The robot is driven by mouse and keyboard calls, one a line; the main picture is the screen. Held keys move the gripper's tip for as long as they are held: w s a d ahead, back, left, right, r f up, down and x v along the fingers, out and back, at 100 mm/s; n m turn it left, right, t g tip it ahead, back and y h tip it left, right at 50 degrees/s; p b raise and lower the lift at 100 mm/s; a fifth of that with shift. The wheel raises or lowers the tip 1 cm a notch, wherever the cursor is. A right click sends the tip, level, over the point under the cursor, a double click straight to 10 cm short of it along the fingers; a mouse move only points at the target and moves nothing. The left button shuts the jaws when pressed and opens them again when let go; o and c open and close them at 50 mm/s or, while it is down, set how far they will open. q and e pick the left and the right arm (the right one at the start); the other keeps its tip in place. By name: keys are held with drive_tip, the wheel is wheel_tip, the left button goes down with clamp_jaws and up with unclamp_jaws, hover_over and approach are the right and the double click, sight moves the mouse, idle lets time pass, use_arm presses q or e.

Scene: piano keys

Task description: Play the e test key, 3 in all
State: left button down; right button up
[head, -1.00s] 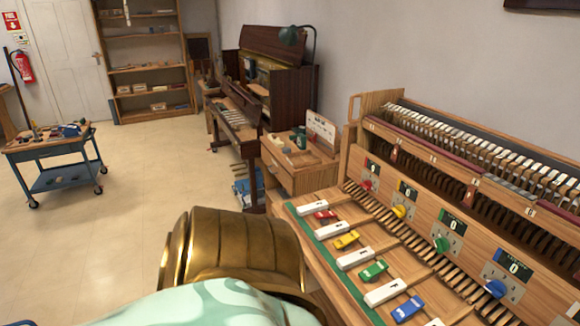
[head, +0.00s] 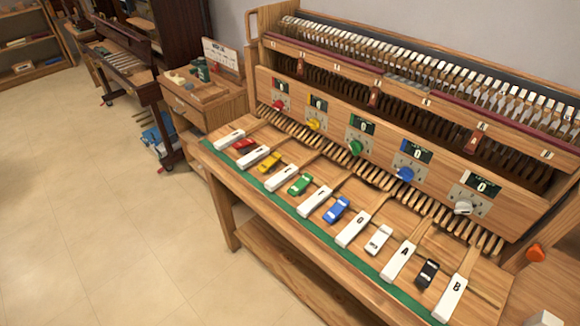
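A row of white test keys with dark letters runs across the bench's front. The e test key (head: 283,177) appears to be the third from the left, though its letter is too small to read surely. It lies between the yellow car-shaped piece (head: 271,162) and the green one (head: 300,184). The d key (head: 258,156) is to its left and the f key (head: 314,201) to its right. Nothing touches the e key. Neither of my grippers is in view.
Counter panels with red, yellow, green (head: 355,147), blue (head: 404,174) and white knobs stand behind the keys; the displays seem to read 0. A green strip (head: 320,237) edges the bench. An orange knob (head: 535,252) is at right. Open floor (head: 120,220) lies left.

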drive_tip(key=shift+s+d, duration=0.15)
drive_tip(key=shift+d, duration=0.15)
